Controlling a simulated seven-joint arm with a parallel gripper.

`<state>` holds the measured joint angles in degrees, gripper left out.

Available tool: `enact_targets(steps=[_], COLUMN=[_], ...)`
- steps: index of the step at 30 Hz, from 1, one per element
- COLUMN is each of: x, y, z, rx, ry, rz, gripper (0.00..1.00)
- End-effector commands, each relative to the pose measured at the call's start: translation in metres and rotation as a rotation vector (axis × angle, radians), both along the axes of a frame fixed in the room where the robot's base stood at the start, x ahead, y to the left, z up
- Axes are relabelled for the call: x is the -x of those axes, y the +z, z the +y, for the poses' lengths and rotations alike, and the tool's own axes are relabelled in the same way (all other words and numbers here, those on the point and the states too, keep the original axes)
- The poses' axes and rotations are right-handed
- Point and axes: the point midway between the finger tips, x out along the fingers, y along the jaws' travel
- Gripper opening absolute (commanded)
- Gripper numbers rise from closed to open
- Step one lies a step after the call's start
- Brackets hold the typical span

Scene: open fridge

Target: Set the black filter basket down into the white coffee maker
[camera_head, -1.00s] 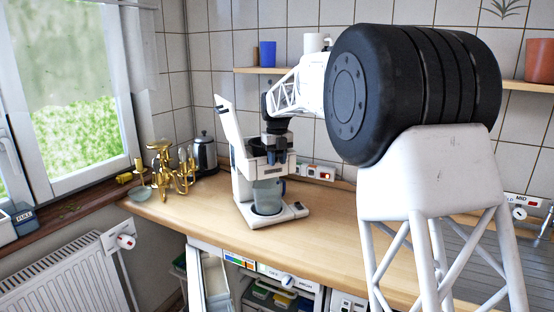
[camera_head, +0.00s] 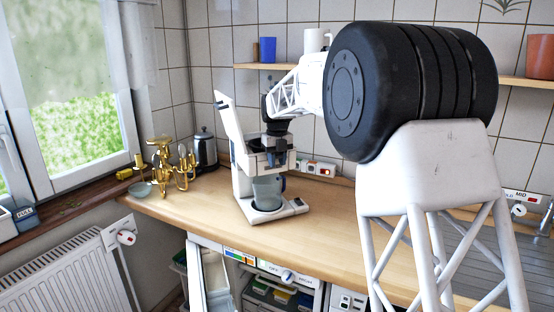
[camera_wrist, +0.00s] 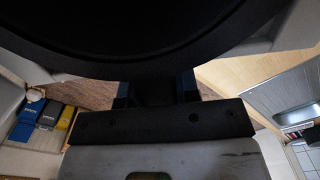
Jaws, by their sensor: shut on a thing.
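The white coffee maker (camera_head: 242,184) stands on the wooden counter with its lid raised and a clear carafe (camera_head: 268,193) in its lower bay. My gripper (camera_head: 276,158) is over the front of its upper housing, pointing down. The black filter basket (camera_head: 256,146) shows as a dark shape at the top opening of the housing, partly hidden by the gripper. In the wrist view the basket (camera_wrist: 150,30) fills the top as a large dark round shape. My gripper is shut on its handle (camera_wrist: 155,90) there. I cannot tell whether the basket is fully seated.
A brass candle holder (camera_head: 172,165) and a dark kettle (camera_head: 205,150) stand left of the coffee maker. A shelf with a blue cup (camera_head: 267,49) is on the wall behind. The counter (camera_head: 330,225) is clear to the right. Open drawers are below.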

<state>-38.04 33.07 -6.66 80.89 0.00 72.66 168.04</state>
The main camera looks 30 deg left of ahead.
Motion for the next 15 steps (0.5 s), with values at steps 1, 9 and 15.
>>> enact_targets(steps=[1,9,15], x=[0.0,0.0,0.0], y=[-0.001,-0.007,-0.011], z=[0.0,0.0,0.0], rx=[0.0,0.0,0.0], ry=[0.0,0.0,0.0], rz=[0.0,0.0,0.0], gripper=[0.04,0.04,0.04])
